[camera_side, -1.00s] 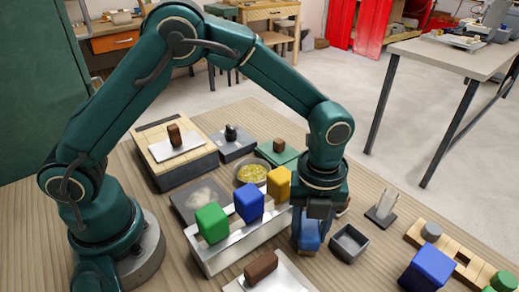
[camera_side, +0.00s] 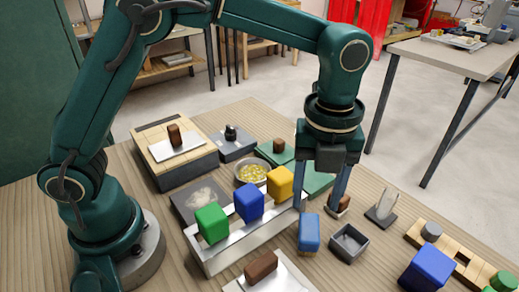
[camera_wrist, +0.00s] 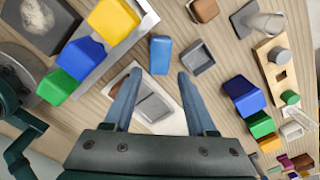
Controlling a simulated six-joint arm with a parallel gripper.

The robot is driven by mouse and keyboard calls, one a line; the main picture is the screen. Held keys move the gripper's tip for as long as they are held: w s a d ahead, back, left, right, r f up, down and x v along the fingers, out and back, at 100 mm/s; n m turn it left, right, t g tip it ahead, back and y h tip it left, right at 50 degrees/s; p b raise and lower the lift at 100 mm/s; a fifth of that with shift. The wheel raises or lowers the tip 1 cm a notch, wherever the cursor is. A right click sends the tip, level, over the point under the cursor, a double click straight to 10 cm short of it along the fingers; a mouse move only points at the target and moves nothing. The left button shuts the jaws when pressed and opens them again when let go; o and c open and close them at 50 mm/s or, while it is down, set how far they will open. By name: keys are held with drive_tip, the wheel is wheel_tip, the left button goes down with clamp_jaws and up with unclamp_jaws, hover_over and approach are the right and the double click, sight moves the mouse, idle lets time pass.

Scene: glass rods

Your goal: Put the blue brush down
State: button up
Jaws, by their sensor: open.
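The blue brush (camera_side: 309,235), seen as a small light-blue block-like piece, stands on the wooden table between the metal holder and a small grey box. It also shows in the wrist view (camera_wrist: 160,54), just beyond the fingertips. My gripper (camera_side: 317,207) is open and empty above the brush, its two fingers apart from each other. In the wrist view my gripper (camera_wrist: 160,73) has nothing between its fingertips, and the brush appears clear of both fingers.
The metal holder (camera_side: 212,264) with green, blue and yellow blocks is close on the left. The grey box (camera_side: 349,244) is close on the right. A white tray (camera_side: 293,278) with a brown block lies in front. A larger blue block (camera_side: 426,268) stands at right.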

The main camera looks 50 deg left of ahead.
drive_tip(key=s+a+r+n+t, duration=0.3)
drive_tip(key=s+a+r+n, duration=0.2)
drive_tip(key=a+r+n, duration=0.5)
drive_tip(key=s+a+f+n+t, duration=0.2)
drive_tip(key=s+n, duration=0.5)
drive_tip(key=n, duration=1)
wheel_tip(320, 180, down, 2)
drive_tip(key=shift+a+f+t, duration=0.25)
drive_tip(key=shift+a+t, duration=0.05)
drive_tip(key=shift+a, duration=0.5)
drive_tip(key=shift+o, duration=0.2)
